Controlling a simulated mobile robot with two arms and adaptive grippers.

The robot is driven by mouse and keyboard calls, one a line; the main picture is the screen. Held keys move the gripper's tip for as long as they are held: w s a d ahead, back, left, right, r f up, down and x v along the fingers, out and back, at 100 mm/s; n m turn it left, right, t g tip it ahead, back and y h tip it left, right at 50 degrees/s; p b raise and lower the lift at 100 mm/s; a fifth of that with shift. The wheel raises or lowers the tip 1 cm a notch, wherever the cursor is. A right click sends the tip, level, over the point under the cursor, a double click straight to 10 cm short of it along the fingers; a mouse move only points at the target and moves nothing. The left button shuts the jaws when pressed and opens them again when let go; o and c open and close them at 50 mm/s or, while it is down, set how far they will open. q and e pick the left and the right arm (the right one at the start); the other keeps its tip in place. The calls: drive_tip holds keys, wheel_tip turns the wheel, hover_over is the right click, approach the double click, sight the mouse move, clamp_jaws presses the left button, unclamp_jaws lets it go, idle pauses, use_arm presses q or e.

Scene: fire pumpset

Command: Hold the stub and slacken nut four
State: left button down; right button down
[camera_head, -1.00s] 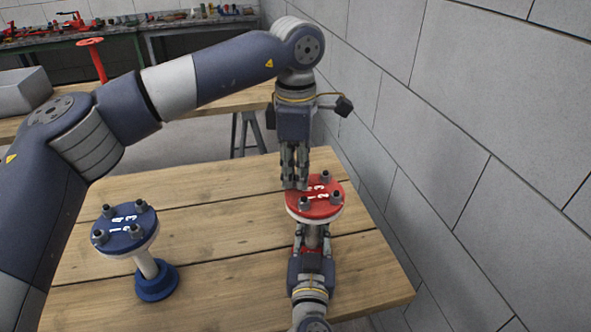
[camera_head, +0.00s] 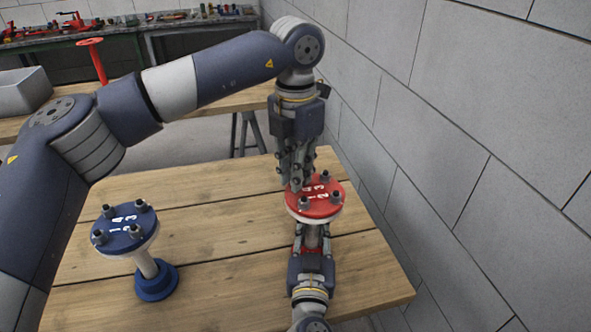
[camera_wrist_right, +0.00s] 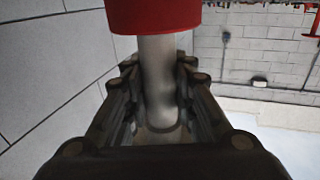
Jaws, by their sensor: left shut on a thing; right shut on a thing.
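The red flange (camera_head: 320,208) sits on top of a pale upright stub (camera_head: 312,237) at the right of the table. Nuts two and three show on it; the place of nut four, at the far left of the flange, is hidden by my left gripper (camera_head: 294,186). That gripper points down from above, its fingers shut on the nut there. My right gripper (camera_head: 313,240) comes from the near side and is shut around the stub just below the flange. In the right wrist view the stub (camera_wrist_right: 160,85) stands between the fingers, under the red flange (camera_wrist_right: 152,15).
A blue flange (camera_head: 125,229) with several nuts stands on a similar stub with a blue base at the left of the wooden table (camera_head: 225,255). A grey block wall (camera_head: 430,130) runs close along the right side. Workbenches with tools stand behind.

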use_arm(q)
drive_tip(key=n, duration=0.5)
drive_tip(key=shift+w+r+n, duration=0.1)
drive_tip(key=shift+n, duration=0.3)
drive_tip(key=n, duration=0.5)
drive_tip(key=shift+n, duration=0.6)
use_arm(e)
drive_tip(key=shift+f, duration=0.1)
use_arm(q)
drive_tip(key=c, duration=1.5)
unclamp_jaws()
drive_tip(key=shift+c, duration=0.2)
wheel_tip(320, 180, up, 12)
use_arm(e)
drive_tip(key=c, duration=1.3)
unclamp_jaws()
